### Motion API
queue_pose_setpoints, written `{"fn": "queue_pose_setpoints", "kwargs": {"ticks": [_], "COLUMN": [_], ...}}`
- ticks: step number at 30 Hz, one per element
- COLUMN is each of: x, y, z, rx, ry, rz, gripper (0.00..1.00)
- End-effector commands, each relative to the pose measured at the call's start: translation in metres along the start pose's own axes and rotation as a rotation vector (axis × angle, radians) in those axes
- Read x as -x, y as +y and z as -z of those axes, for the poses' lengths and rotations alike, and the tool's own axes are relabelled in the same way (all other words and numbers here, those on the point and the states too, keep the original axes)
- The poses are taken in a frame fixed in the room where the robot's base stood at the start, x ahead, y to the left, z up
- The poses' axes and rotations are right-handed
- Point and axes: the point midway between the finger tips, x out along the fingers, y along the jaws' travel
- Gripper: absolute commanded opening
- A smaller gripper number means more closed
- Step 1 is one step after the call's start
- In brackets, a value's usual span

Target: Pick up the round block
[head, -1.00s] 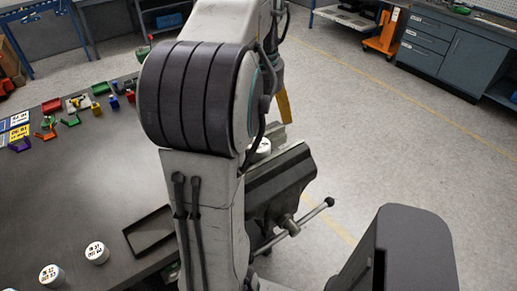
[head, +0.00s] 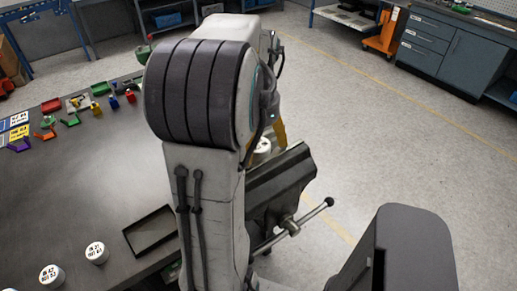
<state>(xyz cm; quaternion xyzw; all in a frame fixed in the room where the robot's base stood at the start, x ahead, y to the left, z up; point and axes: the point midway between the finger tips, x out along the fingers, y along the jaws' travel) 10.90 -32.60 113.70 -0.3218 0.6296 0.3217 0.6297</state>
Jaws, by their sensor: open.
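A white round block (head: 262,146) stands behind my arm, by the top of the grey vise, partly hidden by the arm. My gripper (head: 279,134) shows only as a yellow finger just above and right of this block; the rest of it is hidden behind my arm. It is open, and I cannot tell whether it touches the block. Two more white round blocks with black print stand upright on the table at the lower left, one (head: 97,253) near the tray and one (head: 52,276) further left.
The vise (head: 284,182) with its bar handle sits at the table's right edge. An empty dark tray (head: 133,245) lies left of my arm. Small coloured parts and bins (head: 100,89) lie at the far left. The table's middle (head: 90,180) is clear.

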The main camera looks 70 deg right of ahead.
Motion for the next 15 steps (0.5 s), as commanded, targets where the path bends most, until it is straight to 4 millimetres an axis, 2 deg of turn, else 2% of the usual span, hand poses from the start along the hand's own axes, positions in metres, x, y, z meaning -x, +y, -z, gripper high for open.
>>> {"fn": "queue_pose_setpoints", "kwargs": {"ticks": [4, 15], "x": [0.0000, 0.0003], "y": [0.0000, 0.0000], "z": [0.0000, 0.0000], "rx": [0.000, 0.000], "ry": [0.000, 0.000], "rz": [0.000, 0.000], "gripper": [0.85, 0.52]}}
